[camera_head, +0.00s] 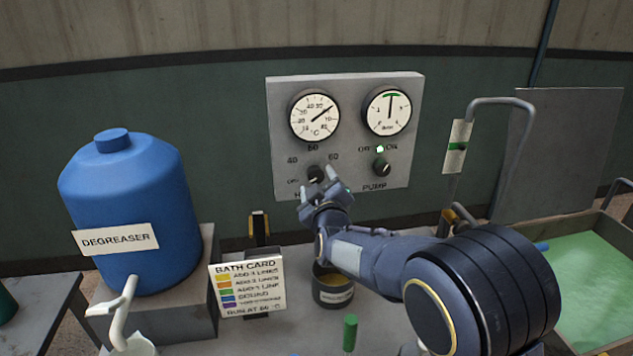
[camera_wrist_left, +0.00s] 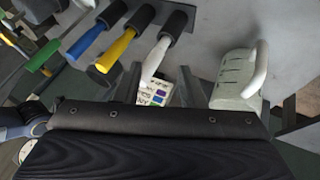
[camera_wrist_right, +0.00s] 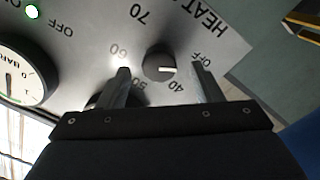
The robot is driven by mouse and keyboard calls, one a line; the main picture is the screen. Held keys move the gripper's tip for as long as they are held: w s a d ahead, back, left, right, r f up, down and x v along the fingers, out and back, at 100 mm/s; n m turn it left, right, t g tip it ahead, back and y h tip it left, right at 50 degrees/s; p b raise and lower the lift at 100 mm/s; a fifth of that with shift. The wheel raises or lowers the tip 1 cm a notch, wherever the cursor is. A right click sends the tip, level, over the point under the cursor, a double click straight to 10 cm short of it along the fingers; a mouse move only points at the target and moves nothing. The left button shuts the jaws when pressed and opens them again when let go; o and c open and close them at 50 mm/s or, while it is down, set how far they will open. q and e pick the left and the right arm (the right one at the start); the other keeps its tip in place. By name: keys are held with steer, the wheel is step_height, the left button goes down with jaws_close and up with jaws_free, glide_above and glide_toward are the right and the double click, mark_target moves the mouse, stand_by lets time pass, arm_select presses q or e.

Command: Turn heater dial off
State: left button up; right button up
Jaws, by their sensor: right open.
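The heater dial (camera_head: 316,174) is a black knob at the lower left of the grey panel (camera_head: 350,100), ringed by OFF, 40, 50, 60 and 70 marks. In the right wrist view, the dial (camera_wrist_right: 159,66) has a white pointer mark lying roughly between OFF and 40. My right gripper (camera_head: 326,186) is open in front of the panel; its fingertips (camera_wrist_right: 160,68) show on either side of the dial, with visible gaps. I cannot tell how deep the fingers reach. My left gripper (camera_wrist_left: 158,78) is open with nothing held; it is outside the head view.
A pump dial (camera_head: 381,167) sits right of the heater dial, below two gauges. A blue degreaser drum (camera_head: 130,190), the bath card (camera_head: 248,284) and a small dark pot (camera_head: 332,292) stand below. A green bath tank (camera_head: 580,285) is at the right.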

steer(key=s, duration=0.5)
steer(key=shift+d+b, duration=0.35)
steer(key=shift+d, duration=0.05)
steer(key=shift+w, duration=0.1)
steer(key=s+d+f+m+g+y, duration=0.1)
steer(key=s+d+f+m+g, duration=0.15)
steer(key=s+d, duration=0.35)
steer(key=s+d+f+m+g+y, duration=0.1)
steer(key=s+d+f+m+g, duration=0.2)
steer(key=d, duration=0.4)
steer(key=s+d+f+m+g, duration=0.2)
steer(key=s, duration=0.7)
steer(key=s+d+f+m+g, duration=0.2)
steer(key=s, duration=0.8)
steer(key=s+d+f+m+g+h, duration=0.1)
steer(key=s+d+f+m+g, duration=0.1)
steer(key=s, duration=0.7)
steer(key=shift+s+d+g, duration=0.15)
steer(key=shift+s+g, duration=0.1)
steer(key=shift+g, duration=0.1)
